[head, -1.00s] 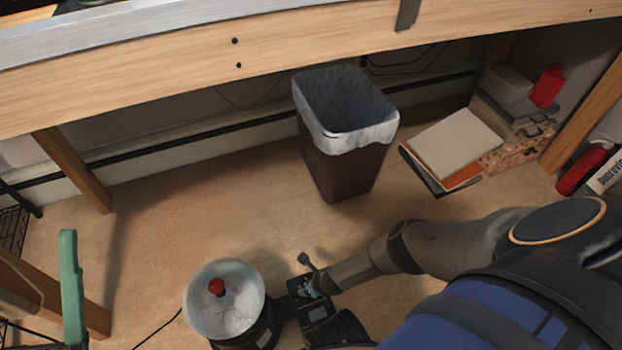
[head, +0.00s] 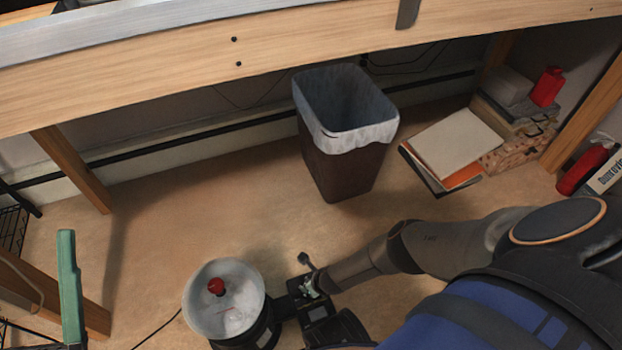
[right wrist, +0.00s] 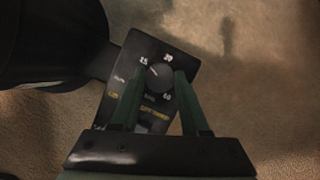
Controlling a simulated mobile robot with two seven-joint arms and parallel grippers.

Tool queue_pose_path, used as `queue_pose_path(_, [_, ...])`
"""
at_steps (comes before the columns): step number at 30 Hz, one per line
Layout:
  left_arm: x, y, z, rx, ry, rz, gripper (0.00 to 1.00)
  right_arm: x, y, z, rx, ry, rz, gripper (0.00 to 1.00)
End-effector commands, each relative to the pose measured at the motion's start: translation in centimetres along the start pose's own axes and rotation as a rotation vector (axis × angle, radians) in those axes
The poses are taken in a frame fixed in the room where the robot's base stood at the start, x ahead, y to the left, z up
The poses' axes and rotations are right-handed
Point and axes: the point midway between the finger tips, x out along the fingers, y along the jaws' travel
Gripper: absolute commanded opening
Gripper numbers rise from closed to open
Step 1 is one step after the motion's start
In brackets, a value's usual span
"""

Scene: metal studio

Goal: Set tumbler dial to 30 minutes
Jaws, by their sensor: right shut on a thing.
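The tumbler (head: 224,300) stands on the floor at the bottom of the head view, a round pale bowl with a red knob on top and a dark base. Its black control box (head: 318,310) is joined to its right side. In the right wrist view the dial (right wrist: 158,76) is a dark round knob on the labelled panel (right wrist: 150,52), with 15, 30 and 60 marked around it. My right gripper (head: 312,290) is at the box, its green fingers (right wrist: 156,80) shut on the dial from both sides. The exact pointer setting is hard to read.
A lined waste bin (head: 342,165) stands under the workbench (head: 300,50). Books and boxes (head: 460,140) and a red extinguisher (head: 588,168) are at the right. A black cord (head: 160,328) runs left of the tumbler. Floor between bin and tumbler is clear.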

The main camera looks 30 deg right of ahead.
Motion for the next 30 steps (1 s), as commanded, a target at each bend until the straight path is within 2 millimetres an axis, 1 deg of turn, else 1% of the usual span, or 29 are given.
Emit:
queue_pose_path(8, [-0.01, 0.0, 0.0, 0.0, 0.0, 0.0, 0.84, 0.0, -0.05, -0.04, 0.008, 0.001, -0.004, 0.0])
queue_pose_path(14, [-0.01, 0.01, -0.01, 0.0, 0.0, 0.001, 0.84, 0.0, 0.02, -0.06, 0.067, 0.001, -0.029, 0.0])
queue_pose_path(30, [-0.02, 0.06, -0.01, -0.002, 0.0, 0.001, 0.84, 0.03, 0.29, -0.05, 0.436, 0.001, -0.181, 0.0])
